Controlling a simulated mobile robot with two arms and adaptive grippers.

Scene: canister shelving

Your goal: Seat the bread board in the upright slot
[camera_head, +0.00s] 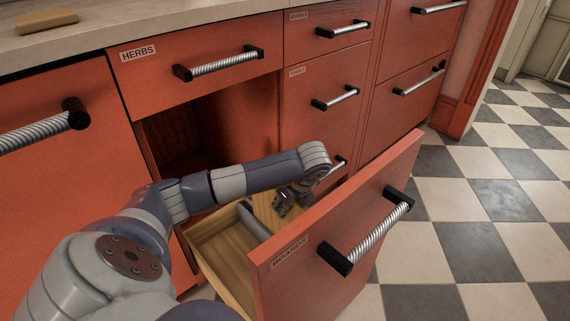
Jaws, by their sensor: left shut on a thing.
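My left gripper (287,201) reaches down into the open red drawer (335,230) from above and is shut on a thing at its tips. A tan wooden panel, seemingly the bread board (264,209), stands upright right beside the fingers inside the drawer. Its lower part is hidden by the drawer front. A grey bar or divider (251,222) lies to its left, seemingly part of the slot, and how the board sits against it cannot be told. The drawer front carries a label that seems to read BOARDS. My right gripper is not in view.
The drawer has a ribbed metal handle (368,240) and sticks out over the checkered floor (480,220). A dark open bay lies behind it, under the HERBS drawer (200,75). A small wooden block (47,22) lies on the counter (130,22).

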